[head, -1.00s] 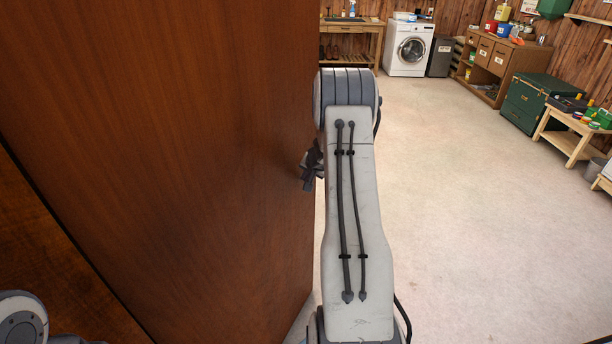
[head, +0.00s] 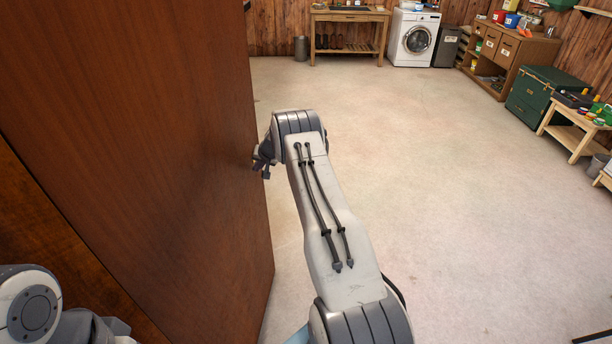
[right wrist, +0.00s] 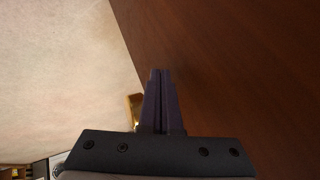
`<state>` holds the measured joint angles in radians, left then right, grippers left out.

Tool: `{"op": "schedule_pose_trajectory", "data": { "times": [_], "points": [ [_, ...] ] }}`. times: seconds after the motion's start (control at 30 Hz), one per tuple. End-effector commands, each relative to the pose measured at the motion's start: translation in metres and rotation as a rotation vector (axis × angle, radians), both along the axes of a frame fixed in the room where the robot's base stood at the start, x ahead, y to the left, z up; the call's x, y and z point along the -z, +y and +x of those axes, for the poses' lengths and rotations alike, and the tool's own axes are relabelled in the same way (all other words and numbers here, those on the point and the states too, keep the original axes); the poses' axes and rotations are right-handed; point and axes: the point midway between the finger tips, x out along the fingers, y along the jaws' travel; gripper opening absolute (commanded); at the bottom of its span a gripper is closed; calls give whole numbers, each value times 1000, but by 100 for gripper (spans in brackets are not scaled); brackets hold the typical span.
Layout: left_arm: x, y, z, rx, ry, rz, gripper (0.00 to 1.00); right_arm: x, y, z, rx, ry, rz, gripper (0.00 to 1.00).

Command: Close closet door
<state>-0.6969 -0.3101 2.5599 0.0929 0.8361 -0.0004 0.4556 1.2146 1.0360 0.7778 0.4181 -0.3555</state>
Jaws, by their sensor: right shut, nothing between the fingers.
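The closet door (head: 140,150) is a large dark brown wooden panel filling the left of the head view, standing open at an angle. It also fills the right of the right wrist view (right wrist: 240,80). My right gripper (head: 262,168) is at the door's free edge, partly hidden by my own arm. In the right wrist view its fingers (right wrist: 160,78) are shut with nothing between them, overlapping the door's face near the edge; contact is unclear. A gold-coloured piece (right wrist: 135,108), possibly a handle, shows beside the fingers. My left gripper is out of view.
The pale floor (head: 430,180) right of the door is clear. At the back stand a wooden table (head: 350,17) and a white washing machine (head: 413,38). A wooden cabinet (head: 510,50), green chest (head: 540,92) and low bench (head: 575,135) line the right.

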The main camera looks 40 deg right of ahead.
Motion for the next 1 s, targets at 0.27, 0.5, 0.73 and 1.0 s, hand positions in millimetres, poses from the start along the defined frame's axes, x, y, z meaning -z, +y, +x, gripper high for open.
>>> {"op": "schedule_pose_trajectory", "data": {
  "times": [0.27,0.5,0.73,1.0],
  "points": [
    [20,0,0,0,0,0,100,5,38,43,-52,-3,-2,0],
    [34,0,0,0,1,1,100,4,59,63,-48,-2,-1,0],
    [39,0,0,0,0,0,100,1,71,74,-48,-4,1,0],
    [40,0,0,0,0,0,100,-2,77,78,-48,-13,3,0]
  ]
}}
